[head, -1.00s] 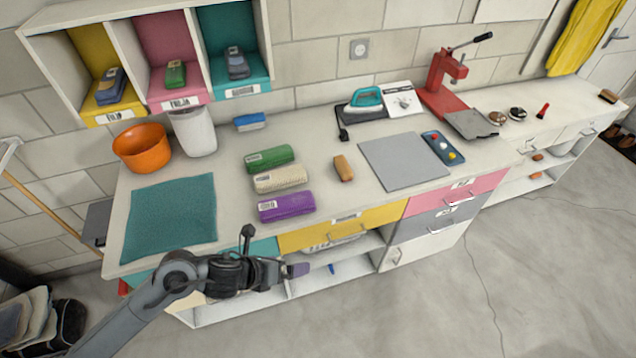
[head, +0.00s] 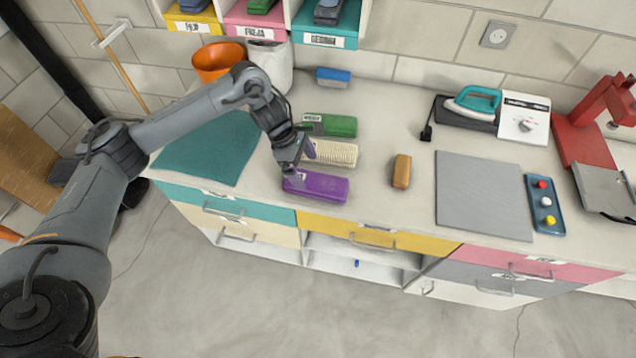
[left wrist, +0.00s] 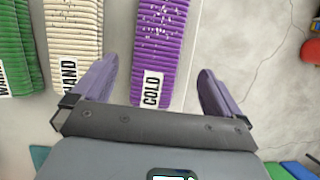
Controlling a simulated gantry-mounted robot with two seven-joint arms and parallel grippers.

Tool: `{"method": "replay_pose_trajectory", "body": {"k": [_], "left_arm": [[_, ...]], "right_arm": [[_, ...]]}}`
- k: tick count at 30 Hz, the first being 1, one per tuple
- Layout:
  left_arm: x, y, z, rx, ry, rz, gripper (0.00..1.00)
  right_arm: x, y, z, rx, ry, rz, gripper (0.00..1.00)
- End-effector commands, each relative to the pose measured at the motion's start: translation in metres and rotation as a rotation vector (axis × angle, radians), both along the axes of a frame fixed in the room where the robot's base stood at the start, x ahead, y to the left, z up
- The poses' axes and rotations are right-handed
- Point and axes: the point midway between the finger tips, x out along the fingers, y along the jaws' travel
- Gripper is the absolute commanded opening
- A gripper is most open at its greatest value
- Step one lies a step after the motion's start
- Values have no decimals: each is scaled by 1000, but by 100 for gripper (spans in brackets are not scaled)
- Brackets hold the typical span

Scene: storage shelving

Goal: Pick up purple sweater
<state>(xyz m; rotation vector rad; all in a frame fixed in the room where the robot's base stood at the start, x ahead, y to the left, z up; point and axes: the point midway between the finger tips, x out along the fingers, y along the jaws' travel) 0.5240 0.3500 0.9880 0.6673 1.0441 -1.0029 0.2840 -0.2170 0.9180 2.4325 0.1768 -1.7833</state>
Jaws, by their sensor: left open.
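The purple sweater (head: 316,187) is a folded, ribbed bundle lying on the counter near its front edge. In the left wrist view the purple sweater (left wrist: 160,45) carries a white "COLD" label and lies between the two fingers. My left gripper (head: 301,165) is above the bundles at the purple sweater's left end. Its fingers (left wrist: 155,90) are open, apart on either side of the purple sweater, with nothing held. Whether they touch it I cannot tell. My right gripper is not in view.
A cream bundle (head: 332,153) and a green bundle (head: 330,125) lie just behind the purple one. A brown brush-like block (head: 401,171) lies to the right, beside a grey mat (head: 482,194). A teal mat (head: 208,150) lies left.

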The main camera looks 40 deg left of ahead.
Motion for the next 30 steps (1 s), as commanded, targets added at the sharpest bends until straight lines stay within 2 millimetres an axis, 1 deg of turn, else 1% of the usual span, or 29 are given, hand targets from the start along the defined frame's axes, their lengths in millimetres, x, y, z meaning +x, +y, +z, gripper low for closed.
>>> {"method": "replay_pose_trajectory", "body": {"k": [3,7,10,15,19,23,29,30], "left_arm": [[2,-3,-8,1,-1,2,100],[3,-5,-13,0,0,1,100],[4,-8,-20,-1,1,3,100],[8,-15,-41,-1,1,3,100],[10,-19,-54,0,-1,3,100],[11,-20,-59,1,-2,3,100],[11,-21,-60,1,-3,3,100],[11,-21,-60,1,-3,3,94]], "right_arm": [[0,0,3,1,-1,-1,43],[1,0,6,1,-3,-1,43],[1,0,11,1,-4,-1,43],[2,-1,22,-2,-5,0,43],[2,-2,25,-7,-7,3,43],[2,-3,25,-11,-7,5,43],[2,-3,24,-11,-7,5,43],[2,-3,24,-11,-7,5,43]]}}
